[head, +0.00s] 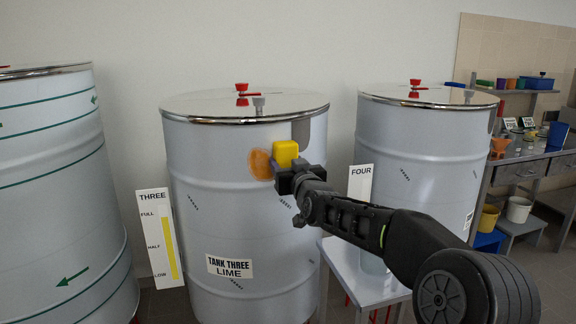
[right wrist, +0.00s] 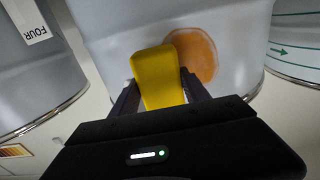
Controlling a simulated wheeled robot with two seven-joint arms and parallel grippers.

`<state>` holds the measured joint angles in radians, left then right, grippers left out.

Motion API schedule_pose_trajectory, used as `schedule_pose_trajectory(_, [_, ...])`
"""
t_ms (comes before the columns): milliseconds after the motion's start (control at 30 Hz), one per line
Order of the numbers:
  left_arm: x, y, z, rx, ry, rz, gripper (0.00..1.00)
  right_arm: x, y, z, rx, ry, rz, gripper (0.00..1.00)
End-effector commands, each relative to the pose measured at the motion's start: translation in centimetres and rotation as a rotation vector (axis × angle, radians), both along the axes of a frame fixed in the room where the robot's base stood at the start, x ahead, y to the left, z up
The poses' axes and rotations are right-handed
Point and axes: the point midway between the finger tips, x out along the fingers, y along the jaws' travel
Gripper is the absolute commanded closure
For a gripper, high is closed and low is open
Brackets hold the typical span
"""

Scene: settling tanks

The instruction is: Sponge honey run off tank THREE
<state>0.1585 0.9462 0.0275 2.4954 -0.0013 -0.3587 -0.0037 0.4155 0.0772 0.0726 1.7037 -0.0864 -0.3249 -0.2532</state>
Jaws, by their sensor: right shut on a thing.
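Tank THREE (head: 225,215) is a large pale drum with a shiny lid, a "TANK THREE LIME" label and a level gauge marked THREE (head: 158,238) at its left. An orange-brown honey patch (head: 259,164) is on its upper front wall; it also shows in the right wrist view (right wrist: 196,55). My right gripper (head: 288,166) is shut on a yellow sponge (head: 286,152), which also shows between the fingers in the right wrist view (right wrist: 158,76). The sponge is just right of the patch; whether it touches the wall I cannot tell. My left gripper is not in view.
Tank FOUR (head: 425,140) stands to the right with its gauge (head: 360,184). A green-striped tank (head: 60,180) stands at the left. A small pale table (head: 368,285) is below my right arm. A bench (head: 530,160) with pots and buckets is at the far right.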

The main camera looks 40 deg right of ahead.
Motion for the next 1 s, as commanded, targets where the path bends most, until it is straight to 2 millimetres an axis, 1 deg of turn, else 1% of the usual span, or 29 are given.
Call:
schedule_pose_trajectory(167, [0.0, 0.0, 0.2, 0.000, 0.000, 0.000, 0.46, 0.1, 0.2, 0.1, 0.000, 0.000, 0.001, 0.78])
schedule_pose_trajectory(500, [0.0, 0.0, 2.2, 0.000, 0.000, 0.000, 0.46, 0.9, 2.7, 0.2, 0.002, 0.002, 0.003, 0.78])
schedule_pose_trajectory(600, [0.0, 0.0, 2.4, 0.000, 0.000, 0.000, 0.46, 1.0, 3.2, 0.1, 0.001, 0.000, 0.002, 0.78])
schedule_pose_trajectory(1000, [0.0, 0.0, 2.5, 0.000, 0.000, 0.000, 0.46, 1.1, 3.4, 0.0, 0.000, 0.001, 0.001, 0.78])
